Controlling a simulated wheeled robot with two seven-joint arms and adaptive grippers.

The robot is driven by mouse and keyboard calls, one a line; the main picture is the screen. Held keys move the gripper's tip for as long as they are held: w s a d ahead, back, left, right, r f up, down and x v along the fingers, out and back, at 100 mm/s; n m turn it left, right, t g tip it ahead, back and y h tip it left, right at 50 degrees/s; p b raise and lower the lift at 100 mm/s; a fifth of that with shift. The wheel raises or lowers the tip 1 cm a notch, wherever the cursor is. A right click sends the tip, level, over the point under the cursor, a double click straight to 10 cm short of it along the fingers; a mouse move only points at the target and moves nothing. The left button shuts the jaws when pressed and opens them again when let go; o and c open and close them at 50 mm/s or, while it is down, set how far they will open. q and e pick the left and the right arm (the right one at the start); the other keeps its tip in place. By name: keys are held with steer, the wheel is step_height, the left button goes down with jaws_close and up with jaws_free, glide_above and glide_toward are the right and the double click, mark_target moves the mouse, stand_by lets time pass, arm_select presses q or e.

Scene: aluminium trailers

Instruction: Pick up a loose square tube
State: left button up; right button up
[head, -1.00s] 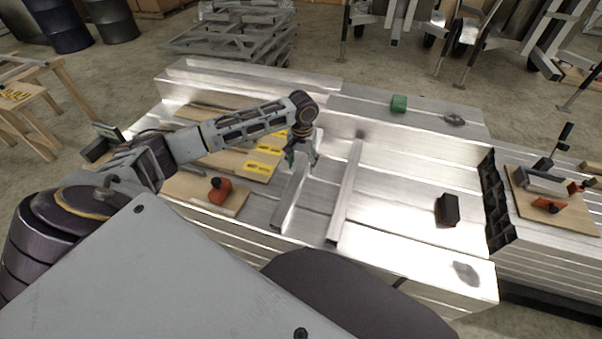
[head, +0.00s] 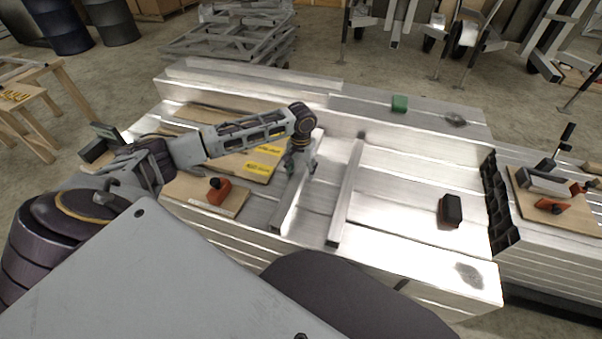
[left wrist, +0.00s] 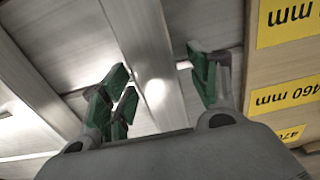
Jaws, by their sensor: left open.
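Two loose square tubes lie side by side on the aluminium stack. The left tube (head: 289,200) is partly hidden under my left gripper (head: 299,168). The right tube (head: 346,192) lies apart from it, clear of the gripper. In the left wrist view, my left gripper (left wrist: 157,82) is open, its green-padded fingers on either side of the near tube (left wrist: 146,45). I cannot tell whether the pads touch it. The other tube (left wrist: 38,92) runs along the left of that view. My right gripper is not in view.
Boards with yellow length labels (head: 262,165) lie just left of the gripper. An orange-handled tool (head: 218,190) sits on a board. The right part of the top is mostly clear.

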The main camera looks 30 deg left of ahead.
mark_target(301, 169)
arm_select(q)
jaws_close()
stand_by(0.3)
steer(key=shift+r, duration=0.2)
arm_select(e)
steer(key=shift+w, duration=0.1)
arm_select(q)
steer(key=shift+w+r, duration=0.1)
steer(key=shift+r, duration=0.65)
step_height(301, 169, up, 16)
steer(key=p, duration=0.4)
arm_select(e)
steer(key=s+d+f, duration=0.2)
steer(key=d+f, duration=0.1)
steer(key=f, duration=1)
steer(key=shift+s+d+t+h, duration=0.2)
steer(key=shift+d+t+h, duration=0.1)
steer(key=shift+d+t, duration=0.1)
arm_select(q)
steer(key=shift+r, duration=0.1)
